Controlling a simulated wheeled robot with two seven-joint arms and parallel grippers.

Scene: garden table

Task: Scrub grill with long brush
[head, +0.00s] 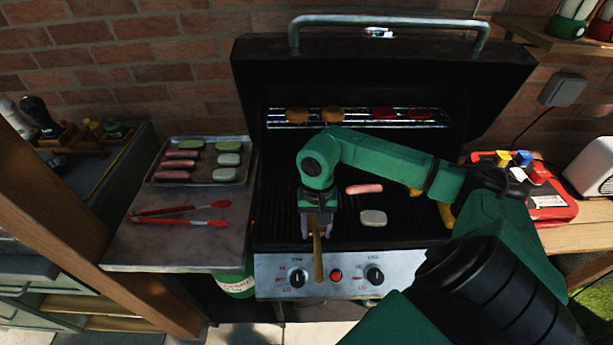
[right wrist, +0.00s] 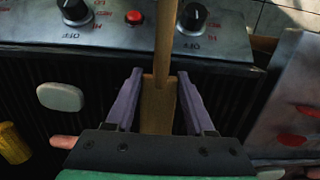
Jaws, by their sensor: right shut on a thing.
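The grill (head: 275,225) stands open in the middle of the head view, its dark lid raised at the back. My right gripper (head: 317,228) is over the front left of the cooking grate, shut on the long brush. The brush's wooden handle (head: 318,262) points toward the front and passes over the control panel. In the right wrist view, the wooden brush (right wrist: 158,105) lies between the two purple fingers (right wrist: 160,88). Its bristles are hidden, so I cannot tell whether they touch the grate. My left gripper is not in view.
A sausage (head: 364,188), a pale slice (head: 373,217) and yellow pieces (head: 446,214) lie on the grate right of my gripper. Orange and red rounds sit on the upper rack (head: 357,123). Red tongs (head: 180,209) and a food tray (head: 205,178) occupy the left shelf.

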